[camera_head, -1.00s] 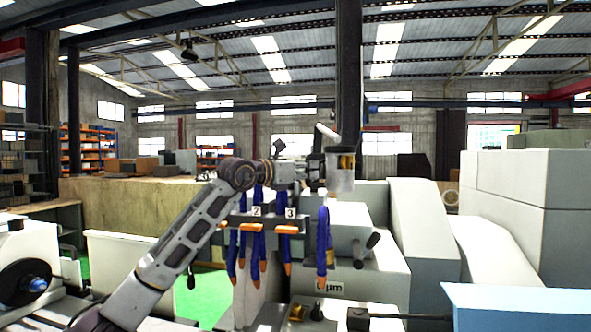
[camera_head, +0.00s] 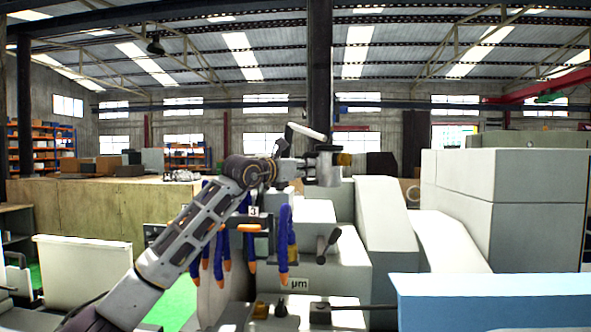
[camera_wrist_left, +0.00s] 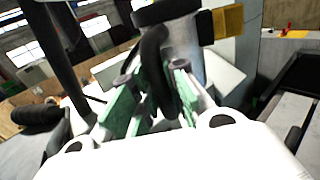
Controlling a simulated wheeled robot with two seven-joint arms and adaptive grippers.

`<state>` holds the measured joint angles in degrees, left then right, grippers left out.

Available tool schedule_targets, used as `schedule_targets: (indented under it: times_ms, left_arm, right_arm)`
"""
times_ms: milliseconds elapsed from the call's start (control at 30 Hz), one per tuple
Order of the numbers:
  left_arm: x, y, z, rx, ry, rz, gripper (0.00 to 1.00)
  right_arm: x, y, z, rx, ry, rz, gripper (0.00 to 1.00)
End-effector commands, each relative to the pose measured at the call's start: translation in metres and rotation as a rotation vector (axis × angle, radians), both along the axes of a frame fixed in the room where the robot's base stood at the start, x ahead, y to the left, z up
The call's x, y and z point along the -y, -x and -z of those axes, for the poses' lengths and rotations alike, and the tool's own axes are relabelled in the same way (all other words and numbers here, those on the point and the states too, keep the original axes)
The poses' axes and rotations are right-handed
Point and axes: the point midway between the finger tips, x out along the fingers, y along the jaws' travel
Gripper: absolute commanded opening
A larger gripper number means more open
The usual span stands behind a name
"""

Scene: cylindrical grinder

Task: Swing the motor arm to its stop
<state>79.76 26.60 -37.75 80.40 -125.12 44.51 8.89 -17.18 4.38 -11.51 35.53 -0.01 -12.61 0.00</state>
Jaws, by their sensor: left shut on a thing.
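The motor arm's grey cylindrical head (camera_head: 325,172) stands above the machine, with a yellow block (camera_head: 343,159) on its right side. My left arm reaches up from the lower left, and my left gripper (camera_head: 292,169) is at the left side of this head. In the left wrist view, the gripper's green-padded fingers (camera_wrist_left: 150,95) are closed around a black curved handle (camera_wrist_left: 157,65). The grey cylinder (camera_wrist_left: 185,45) and yellow block (camera_wrist_left: 227,20) show just beyond it. My right gripper is not in view.
Blue hoses with orange tips (camera_head: 284,236) hang below my left forearm. A black-knobbed lever (camera_head: 328,243) sticks out of the grey machine housing (camera_head: 340,270). A light-blue block (camera_head: 490,302) fills the lower right, with large grey cabinets (camera_head: 535,200) behind it.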

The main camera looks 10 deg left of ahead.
Motion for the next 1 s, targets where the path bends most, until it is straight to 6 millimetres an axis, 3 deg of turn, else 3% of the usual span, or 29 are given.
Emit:
schedule_targets:
  times_ms: [500, 533, 700, 1000]
  left_arm:
    - [0.0073, -0.0025, 0.0002, -0.001, 0.001, 0.003, 0.00]
    - [0.0073, -0.0024, 0.0001, -0.001, 0.001, 0.003, 0.16]
    - [0.0067, -0.0026, 0.0002, -0.001, 0.001, 0.002, 0.37]
    - [0.0055, -0.0028, 0.0001, -0.001, 0.001, 0.001, 0.37]
  right_arm:
    - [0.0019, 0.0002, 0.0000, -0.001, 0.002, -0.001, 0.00]
    - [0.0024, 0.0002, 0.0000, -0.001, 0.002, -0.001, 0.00]
    - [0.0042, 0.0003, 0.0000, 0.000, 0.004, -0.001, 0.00]
    - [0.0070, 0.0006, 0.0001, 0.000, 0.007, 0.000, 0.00]
